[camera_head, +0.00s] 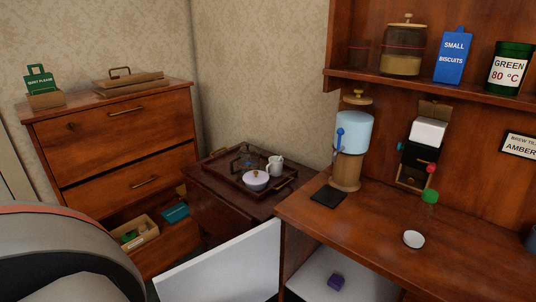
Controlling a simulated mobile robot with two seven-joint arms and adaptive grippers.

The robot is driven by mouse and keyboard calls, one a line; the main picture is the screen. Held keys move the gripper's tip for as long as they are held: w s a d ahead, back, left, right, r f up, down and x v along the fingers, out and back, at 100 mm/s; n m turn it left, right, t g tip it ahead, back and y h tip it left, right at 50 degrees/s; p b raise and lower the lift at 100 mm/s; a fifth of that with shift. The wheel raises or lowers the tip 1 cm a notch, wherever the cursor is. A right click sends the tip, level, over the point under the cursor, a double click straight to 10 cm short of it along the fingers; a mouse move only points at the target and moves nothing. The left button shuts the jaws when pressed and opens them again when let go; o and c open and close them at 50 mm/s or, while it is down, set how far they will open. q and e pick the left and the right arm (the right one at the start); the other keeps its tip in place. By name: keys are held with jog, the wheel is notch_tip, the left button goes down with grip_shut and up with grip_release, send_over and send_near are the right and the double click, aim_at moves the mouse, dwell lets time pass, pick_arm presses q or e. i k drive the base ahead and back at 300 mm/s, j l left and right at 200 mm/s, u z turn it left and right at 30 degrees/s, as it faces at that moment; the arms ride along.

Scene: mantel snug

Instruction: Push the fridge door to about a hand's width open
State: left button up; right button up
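The white fridge door (222,268) shows at the bottom centre. It stands well open, swung out to the left, with its right end beside the cabinet under the wooden counter. The white fridge interior (360,283) shows under the counter, with a small purple item (336,281) inside. The lower part of the door and the fridge is cut off by the picture's bottom edge. Neither of my grippers is in view, and nothing is seen touching the door.
A dark side table (222,190) with a tea tray stands behind the door. A chest's bottom drawer (167,245) is open at left.

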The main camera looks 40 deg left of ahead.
aim_at(246, 267)
jog(key=k+j+z, duration=0.1)
jog(key=j, duration=0.35)
jog(key=k+j+z, duration=0.1)
jog(key=k+j, duration=0.25)
jog(key=k+j+z, duration=0.1)
jog(key=k+j, duration=0.15)
jog(key=j, duration=0.3)
jog(key=k+j+z, duration=0.15)
jog(key=j, duration=0.3)
jog(key=k+j+z, duration=0.2)
jog(key=j+z, duration=0.1)
jog(key=j, duration=0.3)
jog(key=k+j, duration=0.15)
jog(key=j, duration=0.2)
jog(key=k+j+z, duration=0.15)
jog(key=j, duration=0.25)
jog(key=i+j+z, duration=0.1)
jog(key=j, duration=0.85)
jog(key=i+z, duration=0.05)
jog(key=i, duration=0.05)
